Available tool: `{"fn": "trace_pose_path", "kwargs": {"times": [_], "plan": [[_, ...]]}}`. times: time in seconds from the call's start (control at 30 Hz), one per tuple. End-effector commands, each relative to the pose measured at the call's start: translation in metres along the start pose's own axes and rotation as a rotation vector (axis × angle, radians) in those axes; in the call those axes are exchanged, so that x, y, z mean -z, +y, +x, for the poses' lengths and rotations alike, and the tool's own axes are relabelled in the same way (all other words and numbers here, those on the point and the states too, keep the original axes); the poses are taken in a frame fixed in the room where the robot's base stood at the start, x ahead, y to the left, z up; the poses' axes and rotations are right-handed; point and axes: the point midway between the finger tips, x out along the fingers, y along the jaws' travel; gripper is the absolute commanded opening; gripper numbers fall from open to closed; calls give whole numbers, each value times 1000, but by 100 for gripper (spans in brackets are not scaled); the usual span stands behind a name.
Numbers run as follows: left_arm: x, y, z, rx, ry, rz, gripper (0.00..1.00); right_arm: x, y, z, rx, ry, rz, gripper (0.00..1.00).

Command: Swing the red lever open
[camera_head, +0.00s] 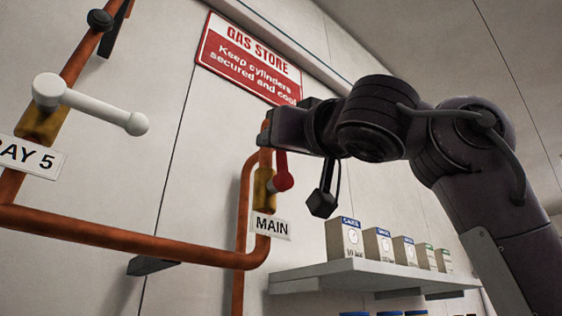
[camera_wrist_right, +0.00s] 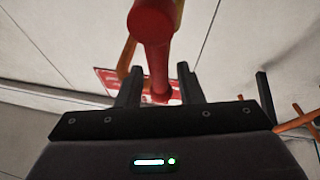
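In the right wrist view the red lever (camera_wrist_right: 153,35) runs from the top centre down between the two dark fingers. My right gripper (camera_head: 266,131) is at the upper end of the lever in the head view. In the wrist view my right gripper (camera_wrist_right: 160,87) is open, with a finger on each side of the lever and a visible gap on the right. My left gripper is in neither view.
A white lever (camera_head: 92,104) sticks out at the left, above the BAY 5 tag (camera_head: 32,158). Copper pipe (camera_head: 120,237) runs along the wall. A shelf (camera_head: 375,276) with several boxes is below my right arm. A red GAS STORE sign (camera_head: 248,60) hangs behind.

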Motion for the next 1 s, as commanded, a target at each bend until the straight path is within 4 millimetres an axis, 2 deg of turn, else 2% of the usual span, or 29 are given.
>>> {"fn": "trace_pose_path", "kwargs": {"times": [0.33, 0.7, 0.83, 1.0], "plan": [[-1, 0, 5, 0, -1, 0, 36, -5, -2, -3, 2, -4, -2, 37], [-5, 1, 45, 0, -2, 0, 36, -7, -2, -62, 2, -3, -1, 37], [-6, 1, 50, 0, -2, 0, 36, -5, -2, -73, 1, -4, -2, 37], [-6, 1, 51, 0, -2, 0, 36, -4, -1, -76, 2, -5, -2, 37]]}}
